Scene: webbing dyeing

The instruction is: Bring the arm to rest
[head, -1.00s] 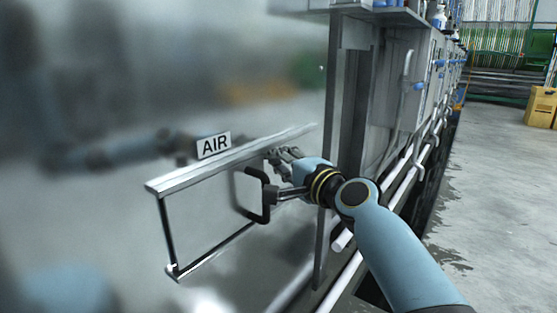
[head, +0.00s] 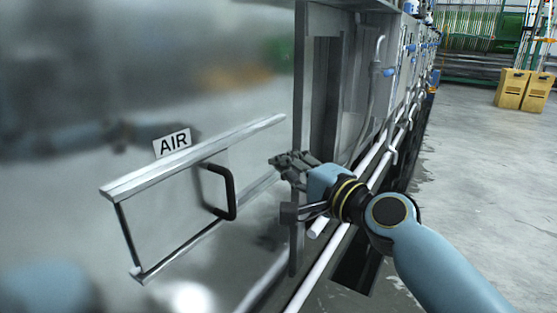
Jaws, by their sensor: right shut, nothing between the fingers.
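My right gripper (head: 278,161) is shut and empty. It is in front of the shiny metal panel, to the right of the black handle (head: 229,192) and apart from it in the picture. The handle is on a framed hatch (head: 160,215) with a metal top rail (head: 200,155). A white label reading AIR (head: 172,142) stands above the rail. My right arm comes in from the lower right. My left gripper is not seen directly.
A metal post (head: 298,120) and grey cabinets (head: 370,95) stand behind my right gripper. White pipes (head: 322,265) run along the machine's foot over a dark floor gutter. Yellow boxes (head: 512,90) stand far right. The concrete floor (head: 470,190) at right is open.

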